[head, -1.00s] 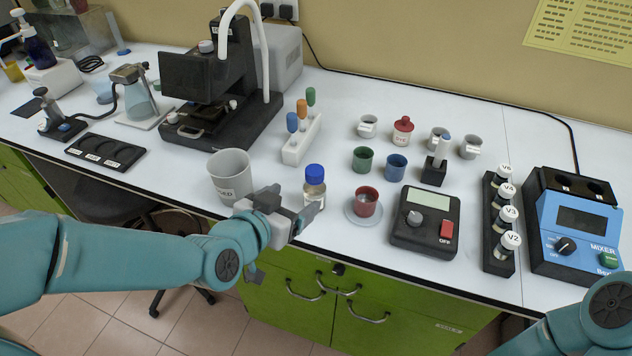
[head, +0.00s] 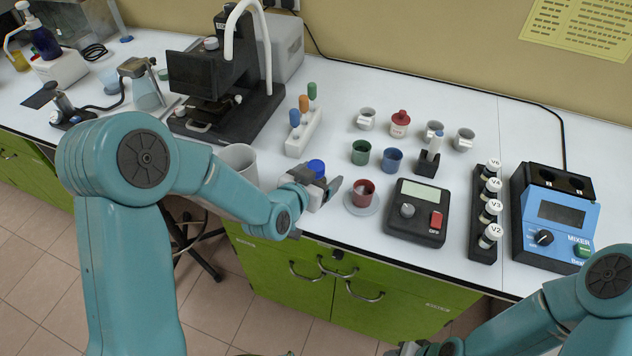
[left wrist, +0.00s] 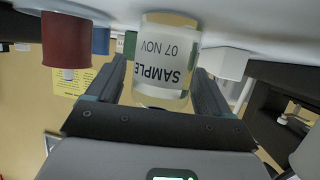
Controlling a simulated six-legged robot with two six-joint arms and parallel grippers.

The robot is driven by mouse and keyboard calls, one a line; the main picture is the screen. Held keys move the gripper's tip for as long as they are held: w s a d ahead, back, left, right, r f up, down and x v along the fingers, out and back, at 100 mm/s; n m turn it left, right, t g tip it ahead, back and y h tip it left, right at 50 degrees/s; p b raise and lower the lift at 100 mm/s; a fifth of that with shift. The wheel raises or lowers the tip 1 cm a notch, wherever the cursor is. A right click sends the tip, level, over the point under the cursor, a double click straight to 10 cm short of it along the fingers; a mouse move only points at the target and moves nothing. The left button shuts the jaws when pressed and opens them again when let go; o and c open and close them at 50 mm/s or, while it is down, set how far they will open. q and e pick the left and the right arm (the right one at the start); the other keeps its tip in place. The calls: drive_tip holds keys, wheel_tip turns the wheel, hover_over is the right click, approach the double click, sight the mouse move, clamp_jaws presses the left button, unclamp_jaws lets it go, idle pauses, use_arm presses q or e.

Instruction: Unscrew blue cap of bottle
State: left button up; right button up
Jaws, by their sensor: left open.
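The bottle's blue cap (head: 316,167) shows just above my left gripper (head: 323,186) in the head view, near the table's front edge. The gripper hides most of the bottle there. In the left wrist view, which is upside down, the clear bottle (left wrist: 166,62) with its "SAMPLE 07 NOV" label stands between the two open fingers (left wrist: 158,90). I cannot tell whether either finger touches the bottle. My right arm comes in at the lower right of the head view, and its gripper is at most barely visible at the bottom edge.
A red cup on a saucer (head: 374,206) stands close right of my left gripper. A grey beaker (head: 240,158) is close on its left. A scale (head: 419,213), vial rack (head: 484,225) and blue mixer (head: 553,218) stand further right. A tool stand (head: 303,135) is behind.

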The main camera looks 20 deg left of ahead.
use_arm(q)
drive_tip(key=shift+w+f, duration=0.1)
drive_tip(key=shift+w, duration=0.1)
drive_tip(key=shift+s, duration=0.1)
drive_tip(key=c, duration=1.2)
wheel_tip(320, 180, up, 12)
drive_tip(key=shift+r, duration=0.1)
wheel_tip(320, 180, up, 8)
drive_tip(key=shift+p, duration=1.2)
